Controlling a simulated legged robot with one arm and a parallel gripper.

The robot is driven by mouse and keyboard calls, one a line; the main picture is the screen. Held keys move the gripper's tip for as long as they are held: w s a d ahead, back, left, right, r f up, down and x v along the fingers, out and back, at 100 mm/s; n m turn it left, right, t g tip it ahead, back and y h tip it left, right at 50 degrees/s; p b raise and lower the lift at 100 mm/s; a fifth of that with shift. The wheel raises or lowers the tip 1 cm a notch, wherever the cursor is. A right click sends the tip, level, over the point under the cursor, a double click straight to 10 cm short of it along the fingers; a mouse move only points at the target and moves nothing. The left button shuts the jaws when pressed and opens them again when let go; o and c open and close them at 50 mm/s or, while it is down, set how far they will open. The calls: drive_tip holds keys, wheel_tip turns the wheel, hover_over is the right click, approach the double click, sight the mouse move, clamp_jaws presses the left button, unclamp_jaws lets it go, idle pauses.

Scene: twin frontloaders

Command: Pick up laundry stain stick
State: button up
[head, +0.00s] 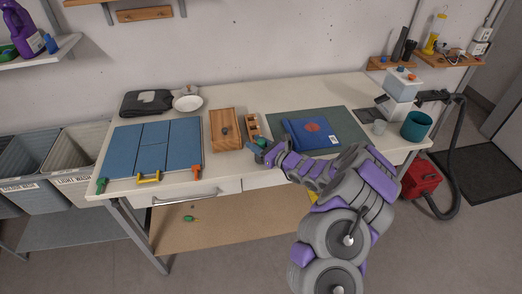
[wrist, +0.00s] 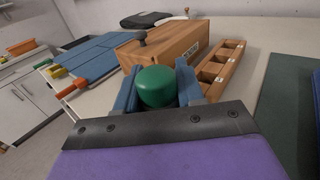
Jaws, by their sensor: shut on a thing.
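My gripper (wrist: 157,91) is shut on a short, rounded green thing (wrist: 157,84), which looks like the cap or end of the laundry stain stick. Its lower part is hidden by the gripper. In the head view my gripper (head: 257,148) is at the front edge of the workbench, in front of the small wooden compartment box. A bit of green shows there between its blue fingers. I cannot tell whether the stick still touches the bench.
A wooden box with a dark knob (head: 225,130) and a wooden compartment box (head: 256,126) stand close behind my gripper. A blue folded item (head: 308,135) lies on a dark green mat (head: 350,134) to the right. Blue folding panels (head: 152,152) lie to the left.

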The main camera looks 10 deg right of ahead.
drive_tip(key=shift+c, duration=0.8)
drive_tip(key=shift+r, duration=0.1)
wheel_tip(320, 180, up, 10)
drive_tip(key=p, duration=0.2)
